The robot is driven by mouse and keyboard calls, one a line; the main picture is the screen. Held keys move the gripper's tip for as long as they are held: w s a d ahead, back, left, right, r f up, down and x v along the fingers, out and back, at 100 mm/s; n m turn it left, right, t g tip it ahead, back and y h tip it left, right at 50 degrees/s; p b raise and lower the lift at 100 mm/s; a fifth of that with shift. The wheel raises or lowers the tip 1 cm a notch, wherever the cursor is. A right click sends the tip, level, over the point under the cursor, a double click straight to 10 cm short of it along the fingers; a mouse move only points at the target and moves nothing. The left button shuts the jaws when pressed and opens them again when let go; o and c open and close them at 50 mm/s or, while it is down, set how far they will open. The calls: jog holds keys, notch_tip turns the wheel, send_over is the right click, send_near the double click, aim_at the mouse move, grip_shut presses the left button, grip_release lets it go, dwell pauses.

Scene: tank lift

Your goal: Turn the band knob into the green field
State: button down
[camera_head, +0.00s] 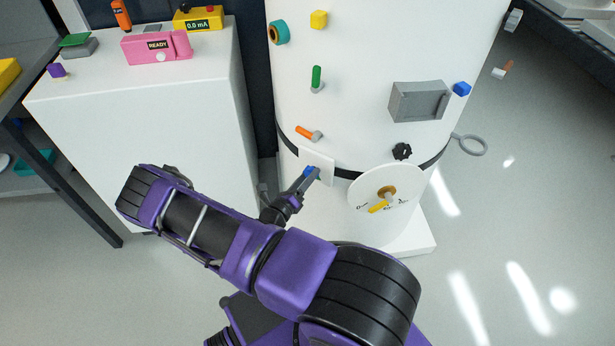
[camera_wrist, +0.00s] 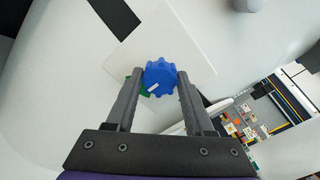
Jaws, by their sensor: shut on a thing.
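The band knob (camera_wrist: 160,77) is blue and lobed, with a white pointer mark on its face. In the wrist view the mark points toward the lower left. The knob sits on a white square plate (camera_wrist: 130,45) on the tank. A part of the green field (camera_wrist: 137,84) shows at the knob's left edge; the rest is hidden behind the knob and a finger. My gripper (camera_wrist: 158,88) is shut on the knob, one finger on each side. In the head view my gripper (camera_head: 312,173) reaches the plate (camera_head: 322,160) on the black band, and the knob is mostly covered.
The white tank (camera_head: 370,60) carries a round dial (camera_head: 408,183) with a yellow pointer, a black star knob (camera_head: 402,151), an orange-handled valve (camera_head: 307,132) and a grey box (camera_head: 418,101) near the plate. A white cabinet (camera_head: 150,120) with instruments stands at left.

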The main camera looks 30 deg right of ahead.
dwell(0.4)
jog(key=shift+c, duration=1.4)
grip_release()
jog(key=v, duration=1.7)
jog(key=shift+a+p, duration=0.2)
jog(key=shift+p, duration=0.25)
